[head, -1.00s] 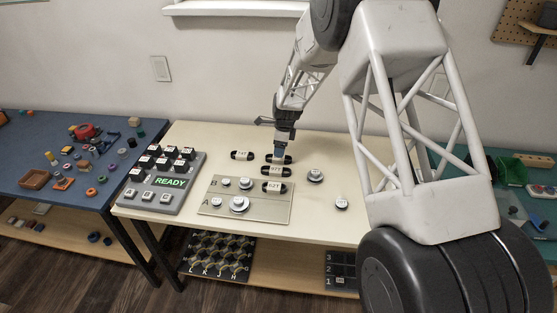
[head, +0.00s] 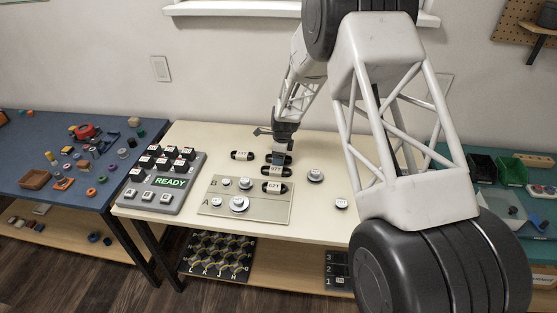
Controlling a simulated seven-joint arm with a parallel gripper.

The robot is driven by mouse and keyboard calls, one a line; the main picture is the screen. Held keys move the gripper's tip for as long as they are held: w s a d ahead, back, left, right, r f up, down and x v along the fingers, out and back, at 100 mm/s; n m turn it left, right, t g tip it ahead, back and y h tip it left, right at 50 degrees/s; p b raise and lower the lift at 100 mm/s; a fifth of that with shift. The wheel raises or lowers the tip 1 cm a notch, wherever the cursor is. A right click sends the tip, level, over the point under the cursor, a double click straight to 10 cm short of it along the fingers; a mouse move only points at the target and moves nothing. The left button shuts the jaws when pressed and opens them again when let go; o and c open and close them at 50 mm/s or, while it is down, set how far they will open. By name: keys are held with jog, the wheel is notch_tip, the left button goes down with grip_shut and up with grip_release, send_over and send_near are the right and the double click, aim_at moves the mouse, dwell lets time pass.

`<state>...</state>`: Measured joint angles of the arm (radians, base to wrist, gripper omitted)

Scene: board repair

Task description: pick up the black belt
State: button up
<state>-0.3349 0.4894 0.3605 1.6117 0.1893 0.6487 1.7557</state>
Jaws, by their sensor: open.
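Several black belts with white labels lie on the cream table. One belt (head: 242,155) lies apart at the left. Another belt (head: 287,160) is partly hidden under my gripper. A third belt (head: 285,171) lies just in front of that one, and a fourth belt (head: 274,187) lies on the back right part of the beige board. My gripper (head: 278,160) is open and points down over the belts at the back. I cannot tell whether its fingers touch a belt.
The beige board (head: 270,208) carries pulleys at A and B. More pulleys (head: 316,175) stand to its right. A grey panel (head: 165,200) with a READY screen and buttons is at the left. A blue table (head: 60,180) with small parts is farther left.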

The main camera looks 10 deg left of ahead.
dwell(0.5)
jog(key=c, duration=1)
jog(key=shift+r, duration=0.7)
notch_tip(320, 180, up, 2)
jog(key=shift+r, duration=0.1)
jog(key=s+d, duration=0.1)
jog(key=s, duration=0.4)
jog(key=s+d+r, duration=0.1)
jog(key=s+d, duration=0.1)
jog(key=s, duration=0.3)
jog(key=s+d, duration=0.2)
jog(key=s, duration=0.3)
jog(key=shift+d+r, duration=0.2)
jog(key=shift+d, duration=0.05)
